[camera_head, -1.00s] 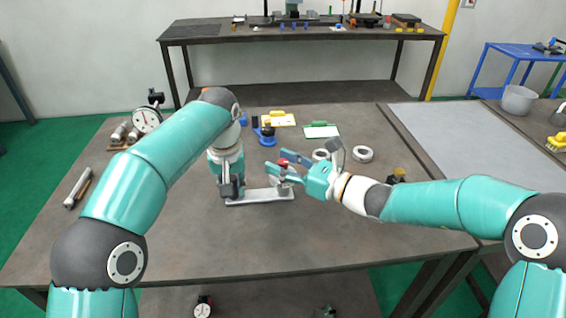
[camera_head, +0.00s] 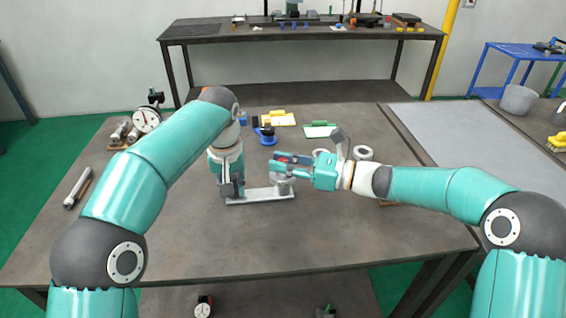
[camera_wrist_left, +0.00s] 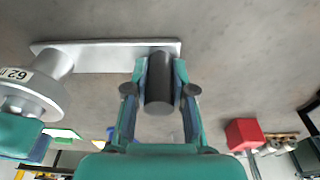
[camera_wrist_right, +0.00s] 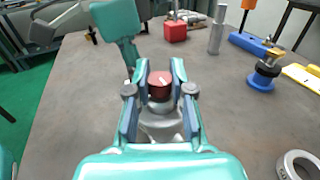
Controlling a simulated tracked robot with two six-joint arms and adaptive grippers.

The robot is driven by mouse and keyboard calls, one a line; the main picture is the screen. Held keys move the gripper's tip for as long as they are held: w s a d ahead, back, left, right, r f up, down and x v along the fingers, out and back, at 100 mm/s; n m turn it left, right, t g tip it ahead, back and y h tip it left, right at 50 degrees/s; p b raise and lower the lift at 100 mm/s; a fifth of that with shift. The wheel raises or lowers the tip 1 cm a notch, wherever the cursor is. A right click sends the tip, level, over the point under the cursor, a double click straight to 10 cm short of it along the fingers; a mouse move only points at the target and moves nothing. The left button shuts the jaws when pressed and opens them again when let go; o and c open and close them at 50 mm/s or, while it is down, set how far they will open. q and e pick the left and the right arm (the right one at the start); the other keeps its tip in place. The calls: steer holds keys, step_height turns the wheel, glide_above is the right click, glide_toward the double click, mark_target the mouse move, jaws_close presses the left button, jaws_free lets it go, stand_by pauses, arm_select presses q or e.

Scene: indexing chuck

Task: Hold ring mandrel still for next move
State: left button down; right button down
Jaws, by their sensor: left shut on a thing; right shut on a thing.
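The ring mandrel stands as a silver flanged body (camera_wrist_left: 35,88) with a "62" label, on a flat metal base plate (camera_head: 255,197) in the middle of the bench. A dark upright post (camera_wrist_left: 159,85) rises at the plate's other end. My left gripper (camera_head: 232,188) is shut on this post, a finger on each side, as the left wrist view shows. My right gripper (camera_head: 277,170) comes in level from the right. Its fingers are shut on the red knob (camera_wrist_right: 160,84) on top of the grey body. In the head view the right fingers partly hide the body.
Grey rings (camera_head: 363,153) lie behind my right wrist; one also shows in the right wrist view (camera_wrist_right: 297,165). The bench front is clear.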

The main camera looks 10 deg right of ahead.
steer(key=shift+r+n+g+y, duration=0.1)
steer(key=shift+n+g+y, duration=0.4)
steer(key=shift+g, duration=0.5)
steer(key=c, duration=1)
jaws_free()
step_height(320, 180, up, 10)
steer(key=shift+f, duration=0.1)
